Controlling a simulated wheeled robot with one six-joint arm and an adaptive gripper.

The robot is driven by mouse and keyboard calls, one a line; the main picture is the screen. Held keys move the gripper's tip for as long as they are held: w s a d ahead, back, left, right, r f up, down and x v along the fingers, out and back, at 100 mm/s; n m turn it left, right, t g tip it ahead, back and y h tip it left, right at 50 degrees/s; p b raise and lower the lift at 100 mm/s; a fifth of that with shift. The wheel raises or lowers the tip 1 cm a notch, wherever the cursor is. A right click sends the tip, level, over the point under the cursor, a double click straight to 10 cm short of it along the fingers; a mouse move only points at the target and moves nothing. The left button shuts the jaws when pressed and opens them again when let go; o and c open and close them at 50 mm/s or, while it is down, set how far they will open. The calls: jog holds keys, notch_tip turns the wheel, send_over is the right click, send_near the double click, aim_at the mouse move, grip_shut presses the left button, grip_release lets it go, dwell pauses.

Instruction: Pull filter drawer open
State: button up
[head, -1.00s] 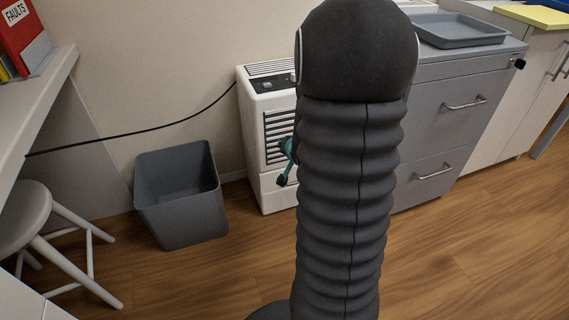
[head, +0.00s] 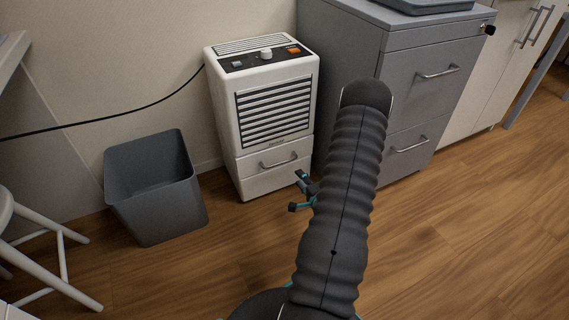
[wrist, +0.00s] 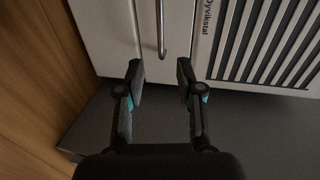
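The white unit (head: 275,112) stands on the floor against the wall, its dark louvres above the filter drawer (head: 256,172). The drawer looks closed, with a metal bar handle (head: 279,160). My gripper (head: 297,191) is in front and to the right of the drawer. In the wrist view my gripper (wrist: 160,78) is open and empty, one finger either side of the handle's line. There the handle (wrist: 162,28) runs upright on the drawer front (wrist: 112,30), beyond the fingertips and not between them.
A grey bin (head: 155,190) stands left of the unit. A grey drawer cabinet (head: 345,62) stands close on its right. A black cable (head: 130,112) runs along the wall to the unit. A white stool (head: 40,245) is at the left. The wood floor (head: 450,230) at the right is clear.

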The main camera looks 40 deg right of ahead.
aim_at(285, 162)
jog(key=b+x, duration=0.1)
jog(key=x, duration=1.2)
jog(key=shift+w, duration=0.25)
grip_shut()
